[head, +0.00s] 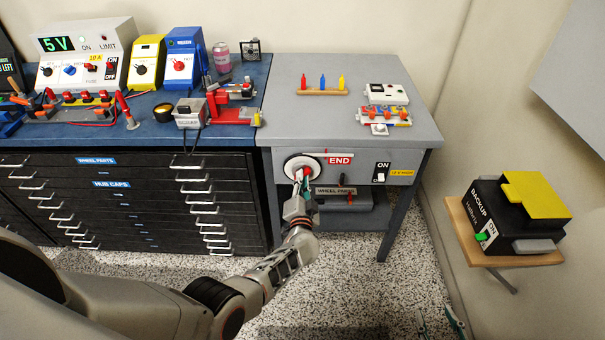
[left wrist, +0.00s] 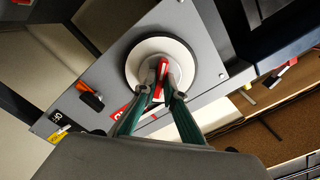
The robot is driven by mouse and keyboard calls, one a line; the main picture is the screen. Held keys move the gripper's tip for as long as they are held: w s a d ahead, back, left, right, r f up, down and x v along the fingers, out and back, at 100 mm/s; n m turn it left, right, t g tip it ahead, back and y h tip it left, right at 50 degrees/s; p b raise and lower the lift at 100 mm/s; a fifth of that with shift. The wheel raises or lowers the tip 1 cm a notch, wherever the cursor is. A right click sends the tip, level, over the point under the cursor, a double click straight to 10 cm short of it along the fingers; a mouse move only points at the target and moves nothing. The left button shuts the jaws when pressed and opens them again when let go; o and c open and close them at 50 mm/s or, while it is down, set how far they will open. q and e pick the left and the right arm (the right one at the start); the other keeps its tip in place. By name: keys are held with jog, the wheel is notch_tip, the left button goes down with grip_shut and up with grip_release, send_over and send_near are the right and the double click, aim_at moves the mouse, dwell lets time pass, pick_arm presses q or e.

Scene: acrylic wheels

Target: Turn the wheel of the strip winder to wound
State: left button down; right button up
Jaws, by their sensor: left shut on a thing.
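The winder's wheel (head: 291,166), a white disc with a dark rim, is on the front of the grey workbench, left of a red END label (head: 340,160). It also shows face-on in the left wrist view (left wrist: 181,57). A red grip bar (left wrist: 160,80) stands at its middle. My left gripper (head: 306,179) is shut on this red bar, its two green-backed fingers on either side. The fingers partly cover the bar and the lower part of the wheel. My right gripper (head: 439,324) shows only as two separated fingertips at the bottom edge, empty over the floor.
Black drawers (head: 120,200) stand to the left. A black and yellow backup box (head: 515,210) rests on a wooden wall shelf at right. Open floor lies between.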

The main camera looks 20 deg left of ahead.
pick_arm(q)
jog(key=m, duration=0.4)
jog(key=m, duration=0.4)
jog(key=shift+w+d+r, duration=0.1)
jog(key=shift+d, duration=0.1)
dwell(0.3)
